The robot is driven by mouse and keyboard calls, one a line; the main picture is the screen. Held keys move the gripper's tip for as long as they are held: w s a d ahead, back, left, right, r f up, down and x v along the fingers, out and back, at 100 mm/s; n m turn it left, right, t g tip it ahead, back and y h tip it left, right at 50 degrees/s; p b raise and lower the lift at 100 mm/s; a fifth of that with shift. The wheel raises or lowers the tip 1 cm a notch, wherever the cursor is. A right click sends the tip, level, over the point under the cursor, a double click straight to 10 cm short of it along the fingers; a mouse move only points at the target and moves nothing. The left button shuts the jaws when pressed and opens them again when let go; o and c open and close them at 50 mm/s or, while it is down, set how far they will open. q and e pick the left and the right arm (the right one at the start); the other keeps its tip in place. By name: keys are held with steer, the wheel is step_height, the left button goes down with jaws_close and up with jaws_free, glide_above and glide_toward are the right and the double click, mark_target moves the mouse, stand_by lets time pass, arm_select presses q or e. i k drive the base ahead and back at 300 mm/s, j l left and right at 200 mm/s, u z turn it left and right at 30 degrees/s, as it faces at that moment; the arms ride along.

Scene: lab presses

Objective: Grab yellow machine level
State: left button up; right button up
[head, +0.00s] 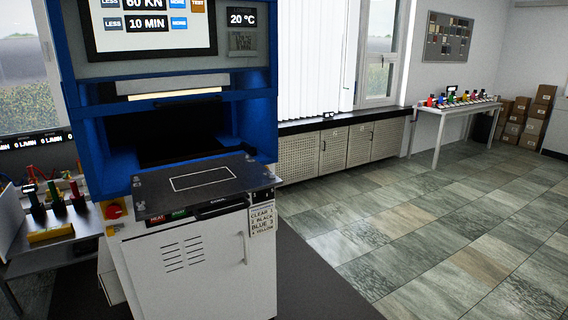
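No yellow machine with a lever can be clearly made out in the head view. A blue press (257,125) with a white cabinet below stands in front of me at the left. A red knob on a yellow plate (114,210) is on its left front side. A yellow block-like item (51,233) lies on a side table at the far left, beside dark upright items with green and red tops (56,192). I cannot tell whether it is part of a machine. Neither of my grippers is in view.
The side table (80,247) is partly cut off by the left edge. A dark plate (203,184) juts out from the press. A white table (455,108) with several colourful items stands at the back right, near stacked cardboard boxes (524,115). The tiled floor (420,220) at right is clear.

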mark_target(51, 232)
steer(key=u, duration=1.55)
steer(key=i+j+z, duration=0.2)
steer(key=i, duration=0.25)
steer(key=l, duration=0.1)
